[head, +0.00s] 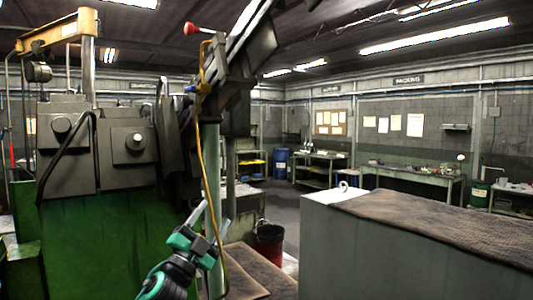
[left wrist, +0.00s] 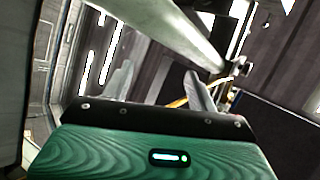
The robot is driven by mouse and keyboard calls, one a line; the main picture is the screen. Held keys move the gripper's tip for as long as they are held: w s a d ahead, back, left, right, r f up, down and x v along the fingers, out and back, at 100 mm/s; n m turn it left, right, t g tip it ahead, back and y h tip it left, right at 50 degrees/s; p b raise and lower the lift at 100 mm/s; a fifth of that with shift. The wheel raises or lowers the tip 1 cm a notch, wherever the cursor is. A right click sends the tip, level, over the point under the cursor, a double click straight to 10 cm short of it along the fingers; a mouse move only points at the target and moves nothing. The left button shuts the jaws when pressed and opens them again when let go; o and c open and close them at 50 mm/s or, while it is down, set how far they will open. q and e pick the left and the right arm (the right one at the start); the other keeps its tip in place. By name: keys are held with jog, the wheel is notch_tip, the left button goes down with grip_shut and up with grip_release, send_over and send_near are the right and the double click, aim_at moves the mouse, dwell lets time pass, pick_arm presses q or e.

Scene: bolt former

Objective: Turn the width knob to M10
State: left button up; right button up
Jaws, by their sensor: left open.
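A green machine (head: 95,240) with grey housings stands at the left of the head view. Two round knob-like parts face me, one on the left housing (head: 62,125) and one on the right housing (head: 136,141). I cannot tell which is the width knob, and no M10 mark is readable. My left gripper (head: 211,222) is open and empty, low and to the right of the housings, apart from both round parts. Its two fingers also show in the left wrist view (left wrist: 158,88), with no knob between them. My right gripper is not in view.
A grey post (head: 212,150) with a yellow cable stands close by my left gripper. A grey cabinet with a brown mat (head: 440,215) fills the right foreground. Workbenches line the back wall.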

pick_arm(q)
jog(key=s+d+r+m+g+h, duration=0.35)
jog(key=s+r+m+g, duration=0.25)
jog(key=r+m, duration=0.35)
jog(key=s+d+r+m+g+h, duration=0.2)
jog(key=s+r+m+g+h, duration=0.35)
jog(key=r+m, duration=0.4)
jog(key=s+d+r+m+g+h, duration=0.25)
jog(key=s+r+m+g, duration=0.35)
jog(key=r, duration=0.6)
jog(key=s+a+r+m+t+y, duration=0.2)
jog(key=s+a+r+m+y, duration=0.15)
jog(key=s+r, duration=0.55)
jog(key=s+a+r+m+t+y, duration=0.2)
jog(key=s+r+y, duration=0.2)
jog(key=s+r, duration=0.5)
jog(key=s+f+p+x, duration=0.1)
jog(key=p+x, duration=0.4)
jog(key=x, duration=0.8)
jog(key=shift+d+f, duration=0.25)
jog(key=shift+d, duration=0.25)
jog(key=shift+n, duration=0.25)
jog(key=shift+c, duration=0.5)
